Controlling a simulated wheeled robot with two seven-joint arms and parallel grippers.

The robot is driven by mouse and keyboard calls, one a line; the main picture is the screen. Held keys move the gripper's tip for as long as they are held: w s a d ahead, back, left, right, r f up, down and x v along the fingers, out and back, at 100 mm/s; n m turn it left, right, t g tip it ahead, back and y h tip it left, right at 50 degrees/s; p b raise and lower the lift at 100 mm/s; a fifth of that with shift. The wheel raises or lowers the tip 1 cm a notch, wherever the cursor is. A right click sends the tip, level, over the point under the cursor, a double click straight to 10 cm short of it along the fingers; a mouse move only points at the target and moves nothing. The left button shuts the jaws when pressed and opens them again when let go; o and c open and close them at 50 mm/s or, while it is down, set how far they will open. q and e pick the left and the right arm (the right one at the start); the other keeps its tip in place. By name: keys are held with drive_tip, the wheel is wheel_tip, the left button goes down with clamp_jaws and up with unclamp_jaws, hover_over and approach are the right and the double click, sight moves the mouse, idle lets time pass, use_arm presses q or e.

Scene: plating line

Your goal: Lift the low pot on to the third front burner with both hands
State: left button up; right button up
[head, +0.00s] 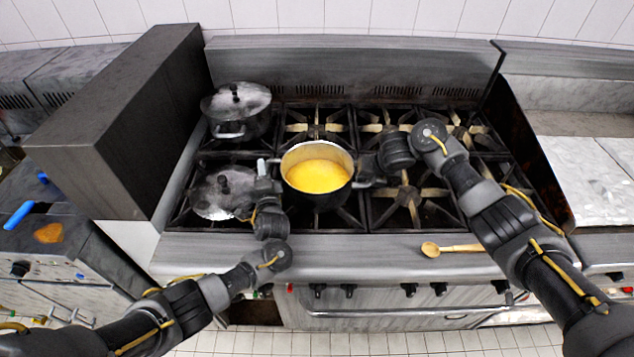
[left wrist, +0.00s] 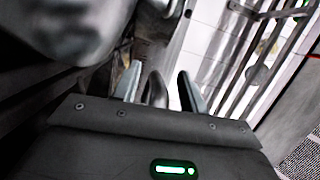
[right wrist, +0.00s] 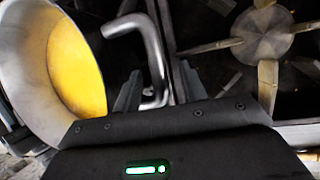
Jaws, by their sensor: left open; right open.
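The low pot (head: 319,201) is a metal pot with yellow contents, standing on the second front burner from the left. It also shows in the right wrist view (right wrist: 22,62). The third front burner (head: 404,193), just right of it, is bare. My left gripper (head: 264,168) is open at the pot's left side; in the left wrist view a handle (left wrist: 155,90) stands between its fingers. My right gripper (head: 368,182) is open at the right side; in the right wrist view the bent right handle (right wrist: 153,55) runs between its fingers. Neither jaw is closed on a handle.
A lidded pot (head: 225,192) stands close left of the low pot, near my left gripper. A taller lidded pot (head: 238,122) is behind it. A wooden spoon (head: 452,248) lies on the stove's front ledge. The back burners behind the low pot are bare.

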use_arm(q)
drive_tip(key=shift+w+f, duration=0.1)
drive_tip(key=shift+w, duration=0.05)
drive_tip(key=c, duration=0.6)
use_arm(e)
drive_tip(key=shift+w+f, duration=0.1)
drive_tip(key=shift+w, duration=0.05)
drive_tip(key=c, duration=0.6)
use_arm(q)
clamp_jaws()
use_arm(e)
clamp_jaws()
